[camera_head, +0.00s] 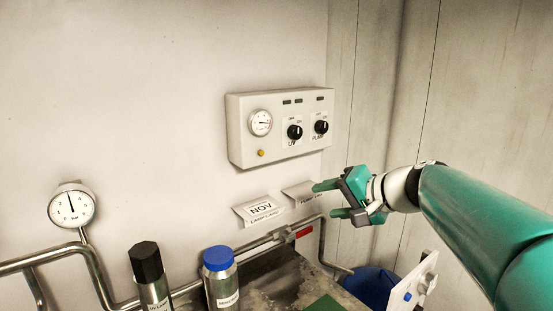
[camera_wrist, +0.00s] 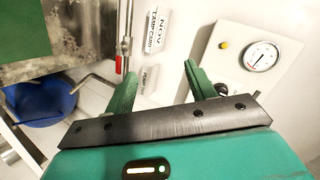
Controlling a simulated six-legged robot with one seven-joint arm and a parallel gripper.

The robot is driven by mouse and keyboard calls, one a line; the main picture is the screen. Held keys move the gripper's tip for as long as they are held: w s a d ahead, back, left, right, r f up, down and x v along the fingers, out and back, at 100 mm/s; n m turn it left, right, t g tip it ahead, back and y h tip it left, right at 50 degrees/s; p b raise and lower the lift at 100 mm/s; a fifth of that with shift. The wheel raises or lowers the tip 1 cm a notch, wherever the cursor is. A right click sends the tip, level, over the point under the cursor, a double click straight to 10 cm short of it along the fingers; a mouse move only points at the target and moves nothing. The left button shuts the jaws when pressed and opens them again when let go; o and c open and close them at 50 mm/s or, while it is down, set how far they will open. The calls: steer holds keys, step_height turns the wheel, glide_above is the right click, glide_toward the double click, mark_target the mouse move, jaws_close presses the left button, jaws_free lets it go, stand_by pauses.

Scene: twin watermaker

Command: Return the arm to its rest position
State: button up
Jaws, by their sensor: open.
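My gripper (camera_head: 322,199) is at the end of my teal arm, which reaches in from the right in the head view. Its two green fingers are apart with nothing between them. It hangs in the air below and to the right of the white control box (camera_head: 278,127), near the right-hand wall card (camera_head: 300,192). In the wrist view my gripper (camera_wrist: 158,82) also shows spread fingers. The control box (camera_wrist: 245,60) is behind the right finger there, which hides part of it. A card reading NOV (camera_head: 260,211) is on the wall to the left of my gripper.
A pressure gauge (camera_head: 72,206) and steel pipes (camera_head: 100,290) run along the left. A dark-capped bottle (camera_head: 148,275) and a blue-capped bottle (camera_head: 221,280) stand in front. A red valve handle (camera_head: 304,232) is below the cards. A blue bucket (camera_head: 370,286) stands at the lower right.

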steer(key=s+d+f+n+g+h, duration=0.1)
steer(key=s+f+n+h, duration=0.1)
steer(key=s+f+h, duration=0.2)
steer(key=s+d+f+n+g+h, duration=0.2)
steer(key=s+f, duration=0.9)
steer(key=s, duration=0.9)
steer(key=shift+f+n+h, duration=0.3)
steer(key=shift+n+h, duration=0.3)
steer(key=shift+h, duration=0.6)
steer(key=shift+c, duration=0.2)
